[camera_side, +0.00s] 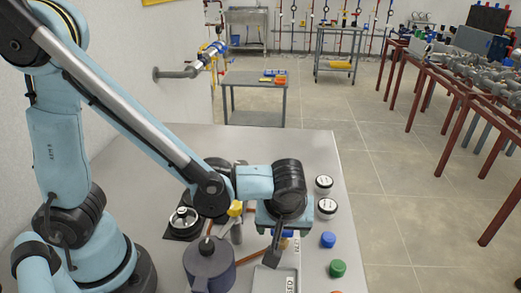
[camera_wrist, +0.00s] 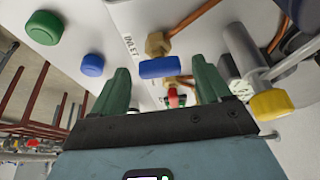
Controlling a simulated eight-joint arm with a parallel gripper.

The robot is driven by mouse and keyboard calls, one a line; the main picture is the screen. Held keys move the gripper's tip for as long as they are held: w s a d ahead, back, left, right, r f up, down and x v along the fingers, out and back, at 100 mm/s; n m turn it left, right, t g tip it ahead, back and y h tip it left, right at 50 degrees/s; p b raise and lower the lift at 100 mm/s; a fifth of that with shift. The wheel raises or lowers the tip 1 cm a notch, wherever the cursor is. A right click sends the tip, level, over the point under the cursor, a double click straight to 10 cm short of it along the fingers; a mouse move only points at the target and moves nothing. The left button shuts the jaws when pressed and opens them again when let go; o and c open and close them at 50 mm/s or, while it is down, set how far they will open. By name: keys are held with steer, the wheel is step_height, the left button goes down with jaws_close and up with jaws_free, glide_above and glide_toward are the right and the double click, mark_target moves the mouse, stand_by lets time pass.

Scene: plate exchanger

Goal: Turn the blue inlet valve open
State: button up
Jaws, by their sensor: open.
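The blue inlet valve handle (camera_wrist: 160,67) is a flat blue bar beside a brass fitting (camera_wrist: 157,44) and the printed word INLET. In the wrist view it lies crosswise between the tips of my gripper (camera_wrist: 160,74), whose two green fingers are apart with a gap on each side. I cannot tell how far beyond the tips it lies. In the side view my gripper (camera_side: 272,256) points down over the bench; a bit of the blue handle (camera_side: 287,233) shows beside it, and the rest is hidden.
Blue (camera_side: 328,240) and green (camera_side: 337,268) round knobs stand right of my gripper. A yellow valve handle (camera_side: 235,208), a grey vessel (camera_side: 209,264) and copper pipes are on the left. Black-and-white gauges (camera_side: 326,207) stand behind.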

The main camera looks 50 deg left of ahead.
steer(key=v, duration=1.2)
steer(key=shift+s, duration=0.1)
steer(key=a+f+m+t+h, duration=0.1)
steer(key=a+m+t+h, duration=0.2)
steer(key=a+m, duration=0.6)
steer(key=w+a+t, duration=0.1)
steer(key=a, duration=0.5)
steer(key=shift+a, duration=0.3)
